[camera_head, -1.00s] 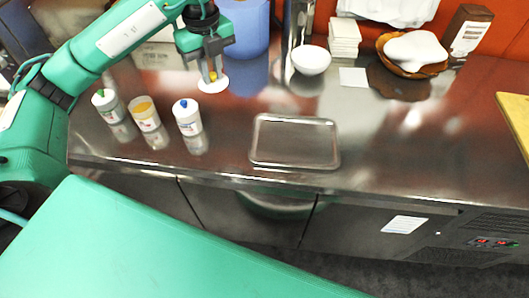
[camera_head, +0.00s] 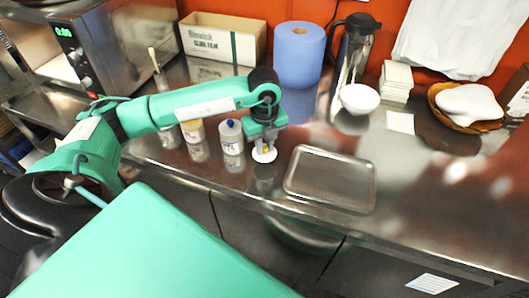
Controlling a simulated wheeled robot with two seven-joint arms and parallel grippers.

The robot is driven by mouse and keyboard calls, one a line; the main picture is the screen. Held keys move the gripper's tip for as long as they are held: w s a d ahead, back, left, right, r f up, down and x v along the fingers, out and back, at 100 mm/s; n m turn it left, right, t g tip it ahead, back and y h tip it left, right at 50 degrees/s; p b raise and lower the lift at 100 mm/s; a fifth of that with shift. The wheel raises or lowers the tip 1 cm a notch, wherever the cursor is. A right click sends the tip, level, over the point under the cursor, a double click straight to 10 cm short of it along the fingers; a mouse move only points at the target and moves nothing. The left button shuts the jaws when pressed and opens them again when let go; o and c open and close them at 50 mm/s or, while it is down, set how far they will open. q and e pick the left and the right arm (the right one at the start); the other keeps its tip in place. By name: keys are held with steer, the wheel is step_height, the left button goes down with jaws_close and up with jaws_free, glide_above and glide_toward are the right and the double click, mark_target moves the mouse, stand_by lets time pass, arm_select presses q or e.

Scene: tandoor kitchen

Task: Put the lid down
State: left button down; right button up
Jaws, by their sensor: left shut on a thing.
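My left gripper (camera_head: 264,146) is shut on the lid, a round white disc (camera_head: 264,156) with a small yellow knob. The lid is level, low over the steel counter, between the blue-knobbed jar and the tray. A dark reflection shows below it; I cannot tell whether it touches the counter. To its left stand a white jar with a blue knob (camera_head: 232,150), an open jar with yellow contents (camera_head: 195,146) and another white jar (camera_head: 169,140), whose top is hidden by my left arm. My right gripper is out of view.
An empty metal tray (camera_head: 330,179) lies right of the lid. Behind are a blue roll (camera_head: 298,57), a cardboard box (camera_head: 220,38), a dark jug (camera_head: 353,45), a white bowl (camera_head: 360,98) and a basket (camera_head: 455,118). The counter (camera_head: 440,205) is clear at front right.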

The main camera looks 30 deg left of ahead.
mark_target(264, 147)
arm_select(q)
step_height(264, 147, down, 4)
steer(key=shift+f+p, duration=0.1)
steer(key=shift+p, duration=0.2)
steer(key=shift+f, duration=0.2)
steer(key=c, duration=1.3)
jaws_free()
steer(key=shift+c, duration=0.2)
steer(key=shift+r, duration=0.1)
